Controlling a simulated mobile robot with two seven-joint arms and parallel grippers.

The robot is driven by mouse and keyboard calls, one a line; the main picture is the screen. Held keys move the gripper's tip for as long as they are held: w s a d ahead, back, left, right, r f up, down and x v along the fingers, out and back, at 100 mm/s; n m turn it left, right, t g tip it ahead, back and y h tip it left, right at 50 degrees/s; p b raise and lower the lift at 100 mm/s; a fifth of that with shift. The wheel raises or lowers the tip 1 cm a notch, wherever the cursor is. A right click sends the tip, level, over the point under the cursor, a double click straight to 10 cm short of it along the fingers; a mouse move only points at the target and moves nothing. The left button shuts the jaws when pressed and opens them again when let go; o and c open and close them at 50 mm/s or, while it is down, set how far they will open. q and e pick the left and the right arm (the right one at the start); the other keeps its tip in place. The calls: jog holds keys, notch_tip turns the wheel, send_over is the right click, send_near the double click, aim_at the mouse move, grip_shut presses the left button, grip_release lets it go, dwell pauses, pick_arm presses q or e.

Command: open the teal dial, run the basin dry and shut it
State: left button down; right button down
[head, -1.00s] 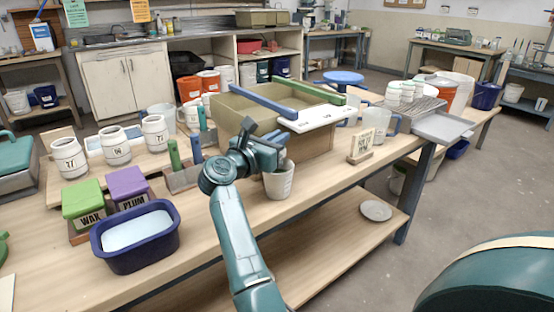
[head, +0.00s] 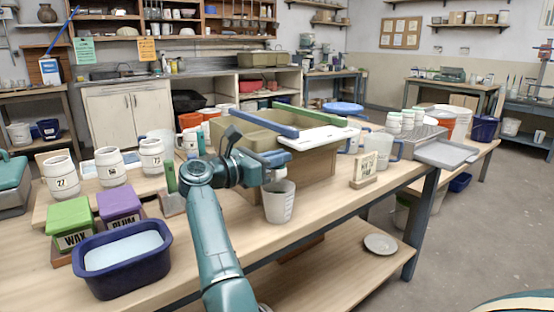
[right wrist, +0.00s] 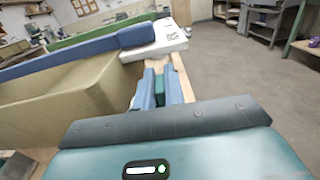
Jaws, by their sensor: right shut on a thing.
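The tan basin (head: 312,172) stands on the workbench, with a blue bar, a green bar and a white board across its top. It also fills the left of the right wrist view (right wrist: 60,100). My right gripper (head: 274,160) is at the basin's near side, above a white beaker (head: 279,206) that stands upright on the bench. In the right wrist view its fingers are shut on a small teal part, which I take for the teal dial (right wrist: 159,90); the fingers hide most of it. The basin's inside level is not visible. My left gripper is out of view.
A navy tub (head: 124,262) with pale contents, a green WAX block (head: 70,222) and a purple PLUM block (head: 120,205) are at the left. A small sign (head: 364,169) and clear jugs stand right of the basin. A plate (head: 380,244) lies on the lower shelf.

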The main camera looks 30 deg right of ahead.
jog(key=shift+r, duration=0.1)
jog(key=c, duration=1.5)
grip_release()
